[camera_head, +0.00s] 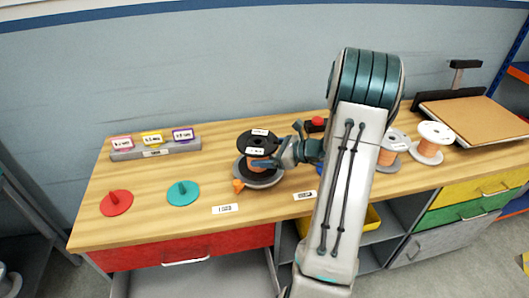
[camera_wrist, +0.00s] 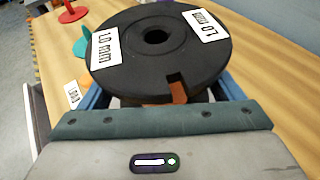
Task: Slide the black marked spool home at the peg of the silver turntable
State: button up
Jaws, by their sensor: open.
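The black spool (camera_head: 258,140) has white labels and copper-coloured wire between its flanges. It stands upright at the silver turntable (camera_head: 264,184), whose grey rim shows below it. In the wrist view the black spool (camera_wrist: 150,62) fills the middle, its label reading "1.0 mm", with a dark centre hole and a notch in the near edge. The turntable's peg is hidden, so I cannot tell how far down the spool sits. My gripper (camera_head: 262,162) is open at the spool's right side, its blue fingers on either side of the spool below the top flange; contact is unclear.
A red disc (camera_head: 117,204) and a teal disc (camera_head: 183,194), each with a peg, lie left. A grey label rack (camera_head: 155,149) stands behind them. White-flanged spools (camera_head: 435,133) and a red button (camera_head: 318,121) are right.

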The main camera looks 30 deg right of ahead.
jog(key=v, duration=1.3)
jog(key=shift+r, duration=0.1)
jog(key=s+a+r+n+g+h+p, duration=0.15)
jog(key=a+n+g, duration=0.25)
jog(key=a+n, duration=0.45)
jog(key=s+a+r+n+g, duration=0.3)
jog(key=a+n+g, duration=0.2)
jog(key=a, duration=0.6)
jog(key=s+a+r+n+h, duration=0.2)
jog(key=s+a+n+h, duration=0.1)
jog(key=n, duration=0.4)
jog(key=s+a+r+n+t+h+p, duration=0.1)
jog(key=s+a+r+n+h, duration=0.1)
jog(key=s+n, duration=0.4)
jog(key=shift+a+r+n+h, duration=0.3)
jog(key=shift+a+n+h, duration=0.3)
jog(key=shift+h, duration=0.65)
